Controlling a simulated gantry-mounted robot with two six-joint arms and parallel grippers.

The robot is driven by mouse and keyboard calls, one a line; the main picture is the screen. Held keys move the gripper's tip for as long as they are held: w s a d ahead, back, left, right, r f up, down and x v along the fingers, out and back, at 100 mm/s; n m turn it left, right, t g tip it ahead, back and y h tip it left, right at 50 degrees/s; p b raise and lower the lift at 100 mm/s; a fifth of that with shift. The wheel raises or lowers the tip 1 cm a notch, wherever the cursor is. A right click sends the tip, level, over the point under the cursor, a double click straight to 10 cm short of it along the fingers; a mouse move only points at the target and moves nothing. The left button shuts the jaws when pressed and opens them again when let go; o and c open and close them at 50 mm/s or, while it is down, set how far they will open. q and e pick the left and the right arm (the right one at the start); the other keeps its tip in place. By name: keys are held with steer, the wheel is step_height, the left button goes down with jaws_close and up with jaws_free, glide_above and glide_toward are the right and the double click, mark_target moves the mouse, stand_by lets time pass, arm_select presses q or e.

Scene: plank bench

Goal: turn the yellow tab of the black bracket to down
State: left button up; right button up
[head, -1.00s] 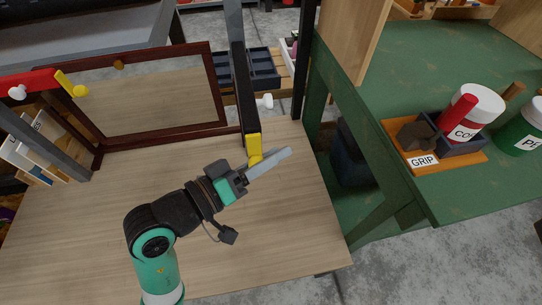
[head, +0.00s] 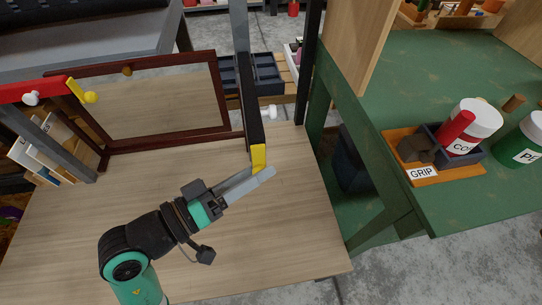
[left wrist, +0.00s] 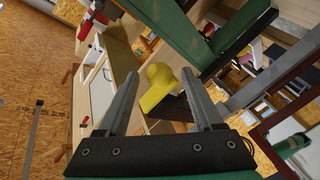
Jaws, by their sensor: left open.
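The black bracket (head: 250,110) is a long dark bar reaching toward me over the plank bench. Its yellow tab (head: 258,157) is at the near end. My left gripper (head: 259,173) is open at the tab, with its two pale grey fingers apart. In the left wrist view, the yellow tab (left wrist: 157,88) with its rounded end shows between the two fingers of the left gripper (left wrist: 159,76), with gaps on both sides. I cannot tell which way the tab is turned. My right gripper is not in view.
A red bracket (head: 35,90) with another yellow tab (head: 76,89) is at the left. The near bench top is mostly clear.

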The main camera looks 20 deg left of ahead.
arm_select(q)
steer(key=p+v, duration=0.1)
steer(key=v, duration=0.5)
steer(key=shift+s, duration=0.25)
steer(key=shift+a+r, duration=0.1)
steer(key=shift+r, duration=0.05)
